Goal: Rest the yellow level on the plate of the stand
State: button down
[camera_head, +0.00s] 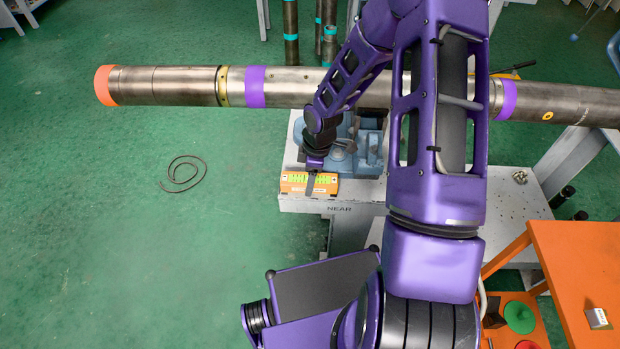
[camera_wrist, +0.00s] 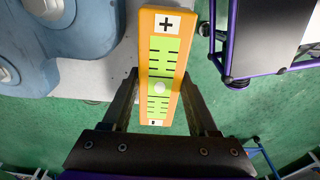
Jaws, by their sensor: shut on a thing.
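The yellow level (camera_head: 296,181), an orange-yellow bar with a green label, is at the front left corner of the stand in the head view. My gripper (camera_head: 312,184) is shut across it. In the wrist view the level (camera_wrist: 157,28) lies lengthwise between the two fingers of my gripper (camera_wrist: 162,85), its plus end farther away. The stand's grey plate (camera_head: 355,191) carries a blue vise and "NEAR" on its front face. In the wrist view the plate (camera_wrist: 95,80) is left of the level, and green floor shows right of it. I cannot tell whether level and plate touch.
A long steel pipe (camera_head: 170,84) with an orange end cap and purple bands runs across above the stand. The blue vise (camera_head: 368,148) stands just behind the level. An orange table (camera_head: 575,265) is at the lower right. Green floor lies open at the left.

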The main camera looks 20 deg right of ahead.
jog(key=shift+f, duration=0.4)
jog(key=shift+c, duration=0.5)
grip_release()
jog(key=shift+r, duration=0.15)
jog(key=shift+r+p, duration=1.8)
jog(key=shift+r, duration=0.45)
jog(key=shift+r+p, duration=0.3)
jog(key=shift+r, duration=0.8)
